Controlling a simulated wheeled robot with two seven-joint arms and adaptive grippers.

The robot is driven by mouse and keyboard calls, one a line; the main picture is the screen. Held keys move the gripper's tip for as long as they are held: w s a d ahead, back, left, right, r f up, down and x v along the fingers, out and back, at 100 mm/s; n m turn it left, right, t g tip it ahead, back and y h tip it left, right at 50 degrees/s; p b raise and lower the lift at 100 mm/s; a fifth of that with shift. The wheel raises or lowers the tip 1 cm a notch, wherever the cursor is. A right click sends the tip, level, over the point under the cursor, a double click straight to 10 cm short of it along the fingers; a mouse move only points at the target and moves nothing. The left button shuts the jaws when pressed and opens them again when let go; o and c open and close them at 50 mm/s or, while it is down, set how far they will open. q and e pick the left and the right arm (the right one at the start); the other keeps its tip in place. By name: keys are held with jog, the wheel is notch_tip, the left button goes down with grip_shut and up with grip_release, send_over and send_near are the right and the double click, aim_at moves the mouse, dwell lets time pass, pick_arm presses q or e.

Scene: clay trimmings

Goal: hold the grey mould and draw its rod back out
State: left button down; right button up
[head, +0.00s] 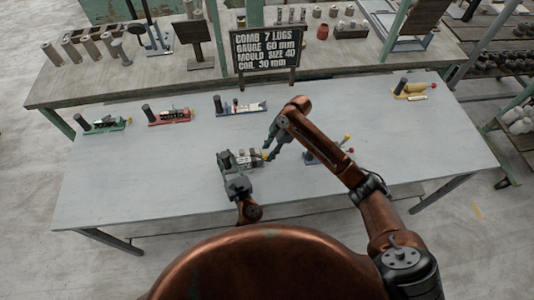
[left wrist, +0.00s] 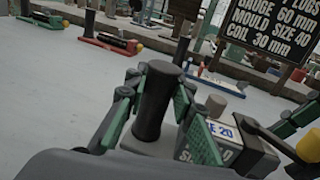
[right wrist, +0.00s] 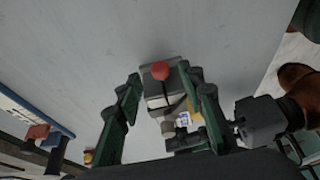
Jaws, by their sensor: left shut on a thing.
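The grey mould (head: 243,160) lies near the middle of the table, with a dark upright post (left wrist: 157,100) at its left end and a label reading SIZE 20. My left gripper (head: 232,170) is shut on the post, its green pads on both sides of it. The rod's shaft is mostly hidden.
Green (head: 105,124), red (head: 170,117) and blue (head: 240,106) moulds stand along the back; a yellow one (head: 412,91) is at back right. Another mould (head: 312,157) stands close right, partly behind my right arm. A sign (head: 267,52) stands behind. The table's left front is clear.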

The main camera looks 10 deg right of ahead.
jog(key=shift+x, duration=1.1)
jog(key=shift+c, duration=0.6)
grip_shut()
jog(key=shift+d, duration=0.15)
